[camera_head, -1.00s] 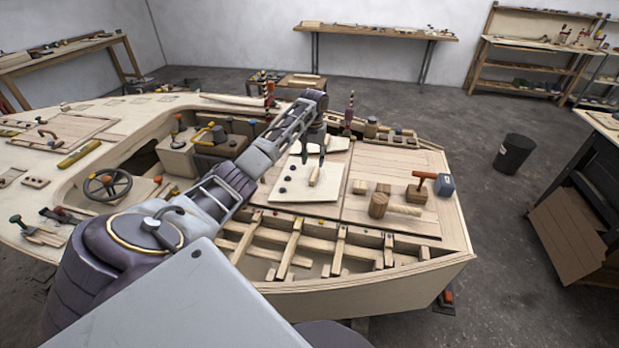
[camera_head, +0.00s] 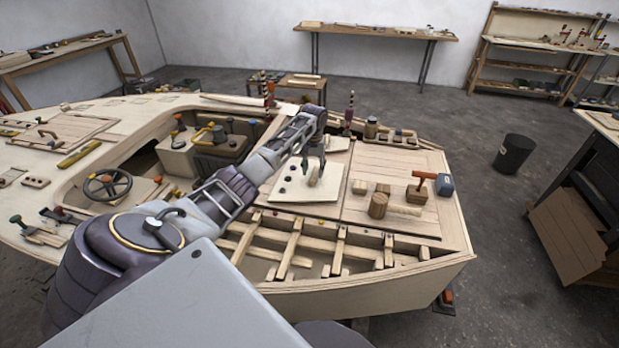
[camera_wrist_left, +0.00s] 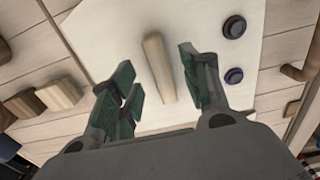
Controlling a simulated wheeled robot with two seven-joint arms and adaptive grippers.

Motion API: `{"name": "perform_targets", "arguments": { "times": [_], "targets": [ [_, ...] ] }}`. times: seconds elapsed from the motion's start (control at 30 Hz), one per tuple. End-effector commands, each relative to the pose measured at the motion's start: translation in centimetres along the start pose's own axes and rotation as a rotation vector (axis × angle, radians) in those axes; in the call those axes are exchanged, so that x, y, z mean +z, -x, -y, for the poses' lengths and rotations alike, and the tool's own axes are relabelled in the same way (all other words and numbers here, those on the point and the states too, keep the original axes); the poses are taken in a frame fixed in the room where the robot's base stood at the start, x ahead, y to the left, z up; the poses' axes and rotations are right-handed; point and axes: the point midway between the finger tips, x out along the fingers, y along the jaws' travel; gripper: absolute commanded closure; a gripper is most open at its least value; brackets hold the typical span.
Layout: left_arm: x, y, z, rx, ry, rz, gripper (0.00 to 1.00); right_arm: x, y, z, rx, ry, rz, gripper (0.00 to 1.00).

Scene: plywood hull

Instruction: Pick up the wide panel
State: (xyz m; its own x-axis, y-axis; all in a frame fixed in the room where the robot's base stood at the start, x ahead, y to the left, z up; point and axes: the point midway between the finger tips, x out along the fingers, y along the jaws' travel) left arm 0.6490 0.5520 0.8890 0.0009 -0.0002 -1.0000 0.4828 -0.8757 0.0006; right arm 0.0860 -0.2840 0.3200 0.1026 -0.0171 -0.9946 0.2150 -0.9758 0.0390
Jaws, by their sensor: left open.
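The wide panel (camera_head: 302,196) is a pale flat board lying on the deck, with several dark knobs along its left part. A light wooden bar handle (camera_head: 315,175) stands out from its middle. The panel (camera_wrist_left: 110,42) and handle (camera_wrist_left: 158,68) also show in the left wrist view. My left gripper (camera_head: 313,170) is open, just above the handle. In the left wrist view its fingers (camera_wrist_left: 161,88) stand on either side of the handle, with gaps on both sides. Contact is not visible. My right gripper is not in view.
Open ribbed bays (camera_head: 285,250) lie in front. A steering wheel (camera_head: 107,184) and console are to the left. A striped post (camera_head: 349,107) stands behind.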

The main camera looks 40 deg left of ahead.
Motion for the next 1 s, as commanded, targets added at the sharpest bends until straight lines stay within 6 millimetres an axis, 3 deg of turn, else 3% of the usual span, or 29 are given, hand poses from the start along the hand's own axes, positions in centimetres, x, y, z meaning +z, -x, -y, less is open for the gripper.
{"name": "perform_targets", "arguments": {
  "times": [0.4,0.9,1.0],
  "targets": [
    [-0.2,-3.9,-0.1,-0.001,0.000,0.001,0.54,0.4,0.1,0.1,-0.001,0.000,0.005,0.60],
    [-0.2,-4.0,-0.1,-0.001,0.000,0.000,0.54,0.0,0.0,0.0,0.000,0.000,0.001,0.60],
    [-0.2,-4.0,-0.1,-0.001,0.000,0.000,0.66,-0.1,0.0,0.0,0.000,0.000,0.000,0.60]
  ]
}}
